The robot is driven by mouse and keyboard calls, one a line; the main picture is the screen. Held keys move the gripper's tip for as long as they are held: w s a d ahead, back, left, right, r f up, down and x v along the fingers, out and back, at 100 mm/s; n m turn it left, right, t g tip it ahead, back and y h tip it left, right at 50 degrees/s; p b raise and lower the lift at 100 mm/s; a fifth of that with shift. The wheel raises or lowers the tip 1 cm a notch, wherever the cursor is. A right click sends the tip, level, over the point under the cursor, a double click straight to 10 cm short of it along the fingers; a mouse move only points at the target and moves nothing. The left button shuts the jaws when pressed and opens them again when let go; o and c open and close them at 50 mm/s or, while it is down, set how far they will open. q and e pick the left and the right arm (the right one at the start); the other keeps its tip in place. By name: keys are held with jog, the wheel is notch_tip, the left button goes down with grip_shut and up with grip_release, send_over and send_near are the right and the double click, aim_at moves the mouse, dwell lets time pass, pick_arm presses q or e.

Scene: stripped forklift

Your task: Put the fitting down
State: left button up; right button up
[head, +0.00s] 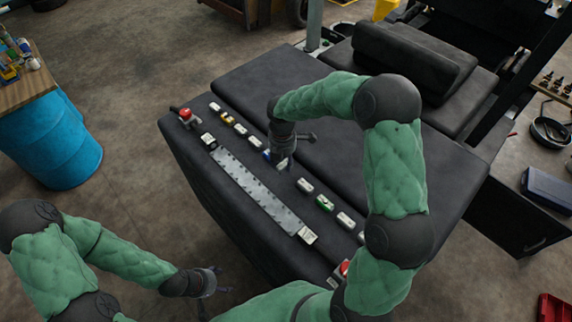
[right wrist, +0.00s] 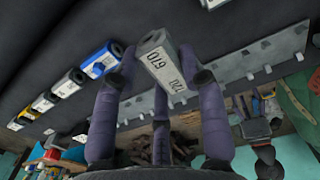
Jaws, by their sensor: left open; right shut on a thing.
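My right gripper (head: 283,150) is shut on a grey fitting with a white printed label, which shows between the fingers in the right wrist view (right wrist: 164,64). In the head view the fitting (head: 283,164) is partly hidden below the gripper, over the black forklift body. I cannot tell whether it touches the surface. A blue fitting (head: 267,155) lies close beside it, and also shows in the right wrist view (right wrist: 102,60). A metal strip (head: 255,190) with pegs runs alongside. My left gripper (head: 212,282) is open and empty, off the forklift's near side.
More fittings lie in the row, including a yellow one (head: 227,118), a white one (head: 305,185) and a green one (head: 324,203). Red buttons (head: 185,114) (head: 345,268) sit at both ends. A blue drum (head: 50,145) stands left; floor between is clear.

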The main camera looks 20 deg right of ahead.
jog(key=shift+w+d+f, duration=0.25)
jog(key=shift+d+f, duration=0.2)
jog(key=shift+f, duration=0.1)
jog(key=shift+w+d+f, duration=0.25)
jog(key=shift+d+f, duration=0.15)
jog(key=shift+f, duration=0.15)
notch_tip(320, 180, down, 2)
jog(key=shift+f+p, duration=0.15)
jog(key=shift+p, duration=0.15)
jog(key=shift+w+f, duration=0.1)
jog(key=shift+f, duration=0.35)
jog(key=o, duration=1.2)
jog(key=shift+f, duration=0.15)
notch_tip(320, 180, up, 12)
jog(key=shift+r+b, duration=0.2)
jog(key=shift+b, duration=0.35)
